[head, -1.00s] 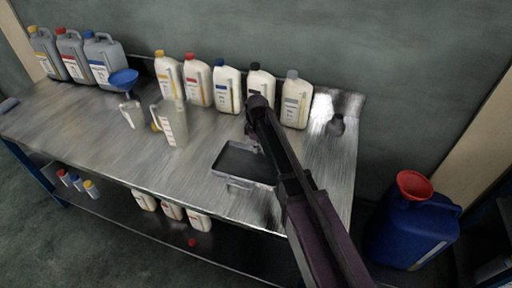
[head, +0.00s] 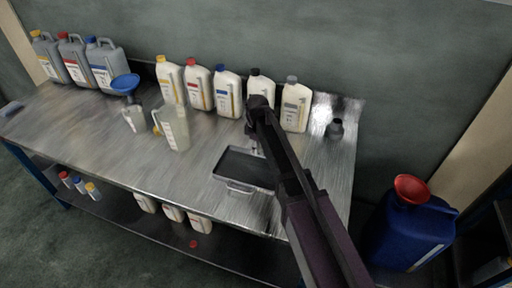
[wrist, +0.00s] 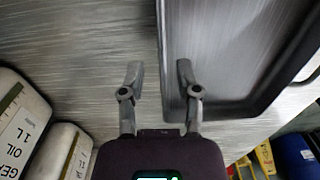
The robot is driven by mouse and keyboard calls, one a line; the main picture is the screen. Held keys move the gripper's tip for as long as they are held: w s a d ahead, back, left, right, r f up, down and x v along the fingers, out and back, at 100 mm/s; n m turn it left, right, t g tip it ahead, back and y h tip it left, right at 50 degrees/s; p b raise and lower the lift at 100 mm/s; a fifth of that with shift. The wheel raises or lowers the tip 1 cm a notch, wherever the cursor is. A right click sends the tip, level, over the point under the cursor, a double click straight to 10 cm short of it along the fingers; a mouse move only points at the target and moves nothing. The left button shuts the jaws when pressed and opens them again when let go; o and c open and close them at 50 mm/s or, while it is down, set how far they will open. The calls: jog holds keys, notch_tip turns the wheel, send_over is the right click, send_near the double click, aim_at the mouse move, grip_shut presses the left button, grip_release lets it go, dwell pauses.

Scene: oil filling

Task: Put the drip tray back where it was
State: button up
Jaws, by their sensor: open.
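The drip tray (head: 238,186), a shallow dark rectangular tray with a metal rim and a front handle, lies flat on the metal bench near its front edge. My gripper (head: 257,148) is at the tray's back edge, partly hidden by my arm. In the wrist view my gripper (wrist: 159,74) is open, with one finger on each side of the wall of the drip tray (wrist: 225,50). I cannot tell whether either finger touches it. My arm hides the tray's right part in the head view.
A row of white oil bottles (head: 228,92) stands behind the tray. A clear measuring jug (head: 175,128) and a blue funnel (head: 125,83) are to the left. Bare bench (head: 130,160) lies left of the tray.

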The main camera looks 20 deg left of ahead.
notch_tip(320, 180, up, 10)
jog(key=p, duration=0.9)
jog(key=shift+w, duration=0.1)
dwell(0.8)
jog(key=s+d+m, duration=0.4)
jog(key=d+m, duration=0.1)
jog(key=d, duration=0.7)
jog(key=s+d+m, duration=0.5)
jog(key=d+m, duration=0.1)
jog(key=d, duration=0.5)
jog(key=s+d+m, duration=0.4)
jog(key=d+m, duration=0.2)
jog(key=d, duration=0.6)
jog(key=shift+s+d, duration=0.3)
jog(key=shift+d, duration=0.05)
